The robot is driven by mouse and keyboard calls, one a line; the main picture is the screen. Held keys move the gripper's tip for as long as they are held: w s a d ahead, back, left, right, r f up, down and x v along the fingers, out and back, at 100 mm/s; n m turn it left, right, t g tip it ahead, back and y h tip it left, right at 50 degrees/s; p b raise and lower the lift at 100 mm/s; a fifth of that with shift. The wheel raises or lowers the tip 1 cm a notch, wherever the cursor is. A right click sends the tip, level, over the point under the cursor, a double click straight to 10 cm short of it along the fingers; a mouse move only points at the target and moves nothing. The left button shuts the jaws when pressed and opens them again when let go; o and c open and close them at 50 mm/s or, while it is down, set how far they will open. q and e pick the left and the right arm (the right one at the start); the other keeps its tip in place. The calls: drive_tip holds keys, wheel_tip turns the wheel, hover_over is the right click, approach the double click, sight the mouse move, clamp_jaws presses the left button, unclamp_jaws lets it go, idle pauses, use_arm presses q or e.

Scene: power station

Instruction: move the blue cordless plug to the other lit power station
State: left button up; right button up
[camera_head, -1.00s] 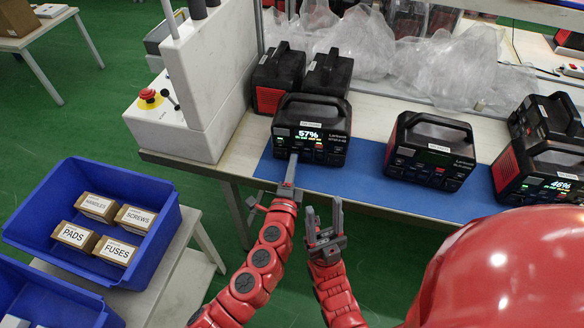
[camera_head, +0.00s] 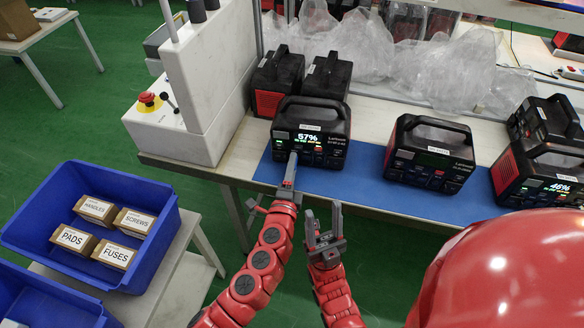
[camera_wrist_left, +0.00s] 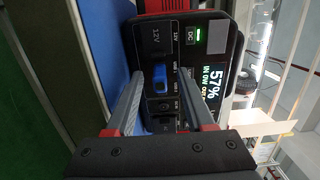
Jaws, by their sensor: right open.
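The blue plug (camera_wrist_left: 159,80) sits in the front panel of the left power station (camera_head: 311,128), whose lit screen reads 57%. It also shows in the left wrist view (camera_wrist_left: 212,85). My left gripper (camera_head: 291,163) points at this panel; in the left wrist view its two fingers stand apart, one on each side of the plug, with visible gaps. In the head view the plug is hidden by the gripper. The other lit power station (camera_head: 540,172), at the right, reads about 46%. My right gripper (camera_head: 322,214) is open and empty, below the table's front edge.
An unlit power station (camera_head: 430,153) stands between the two lit ones on the blue mat (camera_head: 360,180). More stations (camera_head: 277,80) stand behind. A white machine (camera_head: 205,90) with a red button is at left. Blue bins (camera_head: 45,200) hold labelled boxes.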

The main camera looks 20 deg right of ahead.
use_arm(q)
drive_tip(key=b+v, duration=0.2)
drive_tip(key=v, duration=1.5)
drive_tip(key=shift+b, duration=0.4)
drive_tip(key=shift+s+a+f, duration=0.1)
drive_tip(key=shift+s+f, duration=0.05)
